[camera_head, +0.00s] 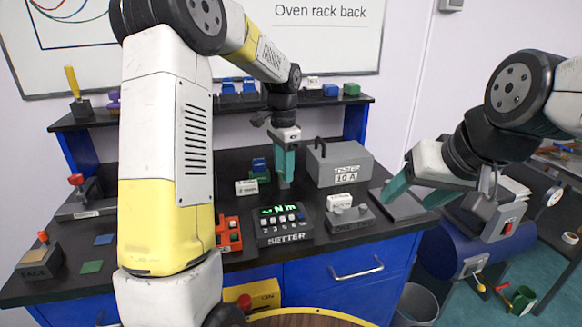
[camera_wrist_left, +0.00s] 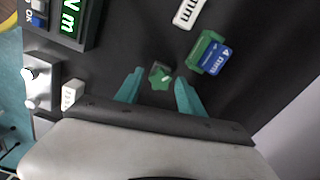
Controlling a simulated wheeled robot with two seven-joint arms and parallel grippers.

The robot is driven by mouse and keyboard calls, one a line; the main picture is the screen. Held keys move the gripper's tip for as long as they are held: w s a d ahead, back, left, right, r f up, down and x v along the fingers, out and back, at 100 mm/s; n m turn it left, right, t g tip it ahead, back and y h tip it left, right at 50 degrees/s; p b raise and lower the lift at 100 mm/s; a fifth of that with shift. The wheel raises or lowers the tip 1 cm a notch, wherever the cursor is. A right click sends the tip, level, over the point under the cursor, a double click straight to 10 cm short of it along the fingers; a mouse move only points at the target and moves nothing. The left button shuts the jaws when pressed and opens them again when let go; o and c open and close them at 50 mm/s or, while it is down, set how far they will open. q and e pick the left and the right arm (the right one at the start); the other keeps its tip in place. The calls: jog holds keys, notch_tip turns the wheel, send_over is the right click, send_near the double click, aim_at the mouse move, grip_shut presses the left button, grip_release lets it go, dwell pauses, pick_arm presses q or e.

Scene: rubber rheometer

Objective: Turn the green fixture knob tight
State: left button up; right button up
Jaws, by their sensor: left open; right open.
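The green star-shaped knob (camera_wrist_left: 160,77) shows in the left wrist view, on the dark bench top. My left gripper (camera_wrist_left: 158,82) is open, with one teal finger on each side of the knob in that view. Whether either finger touches it I cannot tell. In the head view my left gripper (camera_head: 285,183) points straight down behind the setter box, and I cannot make out the knob there. My right gripper (camera_head: 409,197) is open and empty at the right, above the bench's right end.
The setter (camera_head: 283,229) with a lit green display stands in front of my left gripper. A grey tester box (camera_head: 340,168) stands to its right. A green holder with a blue 4 mm block (camera_wrist_left: 216,60) lies close by. A red device (camera_head: 229,234) stands at the left.

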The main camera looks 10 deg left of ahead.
pick_arm(q)
jog(key=n, duration=0.4)
jog(key=shift+n, duration=0.3)
jog(key=n, duration=0.5)
jog(key=shift+c, duration=0.5)
grip_shut()
jog(key=m, duration=0.4)
jog(key=shift+m, duration=0.3)
jog(key=m, duration=0.4)
jog(key=shift+m, duration=0.3)
